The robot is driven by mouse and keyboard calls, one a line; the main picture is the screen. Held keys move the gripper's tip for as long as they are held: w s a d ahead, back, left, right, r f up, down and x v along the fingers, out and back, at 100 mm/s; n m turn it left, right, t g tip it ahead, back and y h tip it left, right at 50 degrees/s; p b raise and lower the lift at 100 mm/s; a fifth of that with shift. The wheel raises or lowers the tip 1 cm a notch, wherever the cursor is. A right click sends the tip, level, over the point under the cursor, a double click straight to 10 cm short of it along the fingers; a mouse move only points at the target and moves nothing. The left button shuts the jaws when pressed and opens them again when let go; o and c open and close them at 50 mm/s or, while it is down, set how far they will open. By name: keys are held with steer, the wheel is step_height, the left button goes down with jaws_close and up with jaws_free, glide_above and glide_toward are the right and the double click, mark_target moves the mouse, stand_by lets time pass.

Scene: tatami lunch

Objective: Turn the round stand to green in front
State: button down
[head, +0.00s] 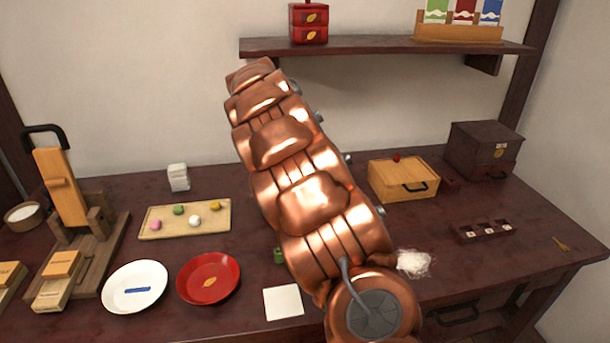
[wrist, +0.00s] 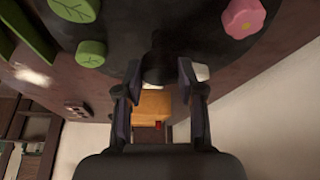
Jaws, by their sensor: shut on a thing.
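The round stand (wrist: 130,22) is a dark disc across the top of the wrist view. It carries round green leaf pieces (wrist: 90,53) on the left and a pink flower piece (wrist: 243,18) on the right. A dark knob (wrist: 157,66) stands out at its edge. My gripper (wrist: 160,78) is shut on this knob. In the head view my copper arm hides the stand and gripper; only a small green bit (head: 278,255) shows beside the arm, and I cannot tell what it belongs to.
A white plate (head: 135,287), red plate (head: 208,279) and white square (head: 283,302) lie at the front. A sweets board (head: 185,219) is behind them. White powder (head: 414,262) and a small compartment tray (head: 482,231) are right. A wooden box (head: 404,179) stands at the back.

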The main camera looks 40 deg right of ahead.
steer(key=shift+s+d, duration=0.15)
steer(key=shift+d, duration=0.05)
steer(key=c, duration=1)
jaws_free()
steer(key=shift+o, duration=1.4)
steer(key=shift+a, duration=0.1)
steer(key=shift+r, duration=0.1)
steer(key=v, duration=1.1)
steer(key=shift+a+r, duration=0.2)
steer(key=shift+r, duration=0.15)
